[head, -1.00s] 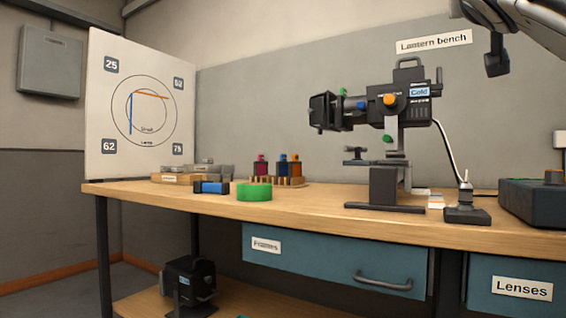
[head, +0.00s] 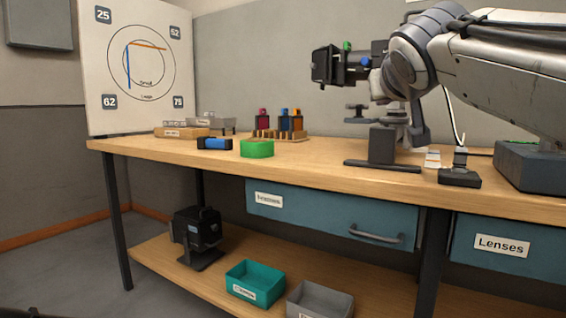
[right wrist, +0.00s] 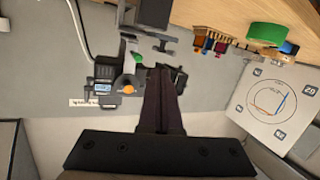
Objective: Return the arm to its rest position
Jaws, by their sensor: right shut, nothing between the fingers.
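My right arm (head: 500,75) reaches in from the right in the head view, its bent joint in front of the lantern projector (head: 338,68) and hiding much of it. My right gripper (right wrist: 160,72) shows in the right wrist view as two dark fingers close together with nothing between them. The projector, with its orange knob, appears upside down in that view (right wrist: 108,80), behind the fingertips; I cannot tell the gap between them.
A target board (head: 135,65) stands at left. Teal (head: 255,283) and grey (head: 320,300) bins sit below.

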